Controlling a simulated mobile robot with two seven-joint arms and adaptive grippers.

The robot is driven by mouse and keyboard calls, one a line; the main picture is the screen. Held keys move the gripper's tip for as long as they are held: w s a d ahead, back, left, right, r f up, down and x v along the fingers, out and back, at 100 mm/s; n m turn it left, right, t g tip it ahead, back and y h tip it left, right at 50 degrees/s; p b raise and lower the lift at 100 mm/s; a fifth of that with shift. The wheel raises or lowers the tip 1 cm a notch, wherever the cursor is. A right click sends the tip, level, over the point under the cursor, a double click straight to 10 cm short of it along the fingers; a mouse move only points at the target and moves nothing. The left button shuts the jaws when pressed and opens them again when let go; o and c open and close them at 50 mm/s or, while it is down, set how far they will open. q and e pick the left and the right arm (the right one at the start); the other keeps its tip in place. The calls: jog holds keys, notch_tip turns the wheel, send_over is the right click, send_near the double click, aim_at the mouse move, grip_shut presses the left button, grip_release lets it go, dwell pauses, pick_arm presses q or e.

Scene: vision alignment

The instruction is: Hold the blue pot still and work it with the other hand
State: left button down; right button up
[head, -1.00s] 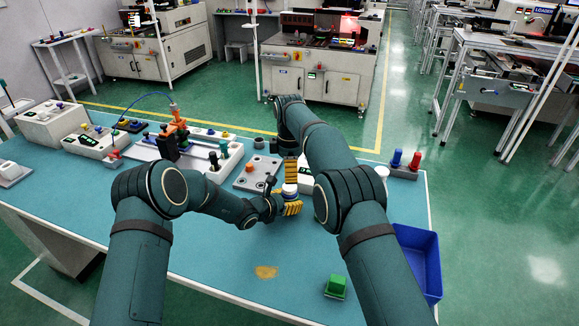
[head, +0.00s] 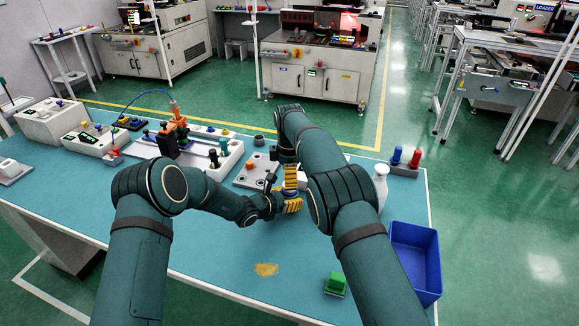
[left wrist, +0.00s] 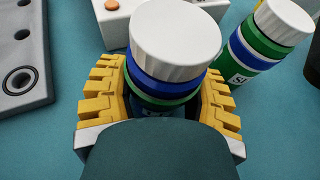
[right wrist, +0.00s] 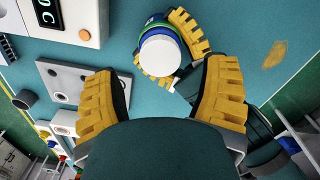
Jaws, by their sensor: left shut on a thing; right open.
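The pot (left wrist: 175,50) has a ribbed white lid over blue and green bands. My left gripper (left wrist: 160,105) is shut around its banded body, below the lid; the pot stands upright in its jaws. The right wrist view shows the pot's round lid (right wrist: 160,54) from above, with a yellow left finger beside it. My right gripper (right wrist: 163,92) is open and empty, its two fingers spread, with the pot beyond them. In the head view my left gripper (head: 289,206) is just below my right gripper (head: 290,180); the pot is mostly hidden there.
A second white-lidded jar (left wrist: 262,42) with green and blue bands stands close by in the left wrist view. A grey plate with holes (head: 251,171) lies left of the grippers. A blue bin (head: 415,262) and green block (head: 335,285) are right. The front table is largely clear.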

jog(key=shift+f, duration=1.85)
grip_shut()
grip_release()
jog(key=shift+r, duration=0.1)
jog(key=shift+r, duration=2.2)
jog(key=o, duration=0.5)
jog(key=shift+c, duration=0.2)
notch_tip(320, 180, up, 8)
jog(key=shift+f, duration=0.25)
